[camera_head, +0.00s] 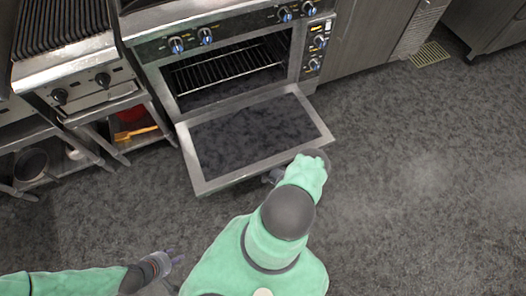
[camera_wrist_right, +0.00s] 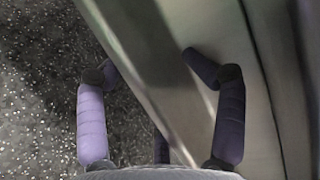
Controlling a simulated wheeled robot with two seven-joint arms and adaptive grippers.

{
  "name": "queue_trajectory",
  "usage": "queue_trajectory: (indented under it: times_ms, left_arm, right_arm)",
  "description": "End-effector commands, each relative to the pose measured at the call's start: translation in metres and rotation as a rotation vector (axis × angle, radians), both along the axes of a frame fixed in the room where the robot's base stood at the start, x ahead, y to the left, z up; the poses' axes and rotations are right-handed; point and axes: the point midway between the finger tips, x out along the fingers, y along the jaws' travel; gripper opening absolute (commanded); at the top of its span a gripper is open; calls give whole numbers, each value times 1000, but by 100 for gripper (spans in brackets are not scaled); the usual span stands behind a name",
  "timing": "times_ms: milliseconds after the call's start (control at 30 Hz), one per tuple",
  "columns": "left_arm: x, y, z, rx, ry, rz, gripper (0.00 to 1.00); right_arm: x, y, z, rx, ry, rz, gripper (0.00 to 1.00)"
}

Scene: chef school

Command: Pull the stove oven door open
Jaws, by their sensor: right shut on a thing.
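The stove's oven door (camera_head: 319,117) is hinged at its lower edge and hangs open, tilted far down toward me, in the head view. The oven cavity with its wire rack (camera_head: 225,66) is exposed. My right gripper (camera_wrist_right: 152,68) has its fingers on both sides of a metal part of the door in the right wrist view, shut on it. In the head view my right arm covers most of that gripper, at the door's outer edge. My left gripper (camera_head: 171,268) is low and left of centre, its fingers apart and empty, away from the door.
The stove's control panel with blue-marked knobs (camera_head: 205,36) is above the oven. A steel cabinet (camera_head: 365,40) is at right. The grey floor (camera_head: 430,170) at right is clear.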

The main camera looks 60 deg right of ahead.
Motion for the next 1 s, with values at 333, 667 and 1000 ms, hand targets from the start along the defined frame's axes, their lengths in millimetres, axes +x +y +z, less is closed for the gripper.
queue_trajectory:
  times_ms: [333,667,1000]
  left_arm:
    - [0,0,1,0,0,0,40]
    - [0,0,0,0,0,0,40]
    - [0,0,0,0,0,0,40]
  right_arm:
    - [-16,-9,10,-16,-9,-7,49]
    - [-78,5,25,-6,-2,-5,49]
    - [-111,14,34,-1,-2,-1,49]
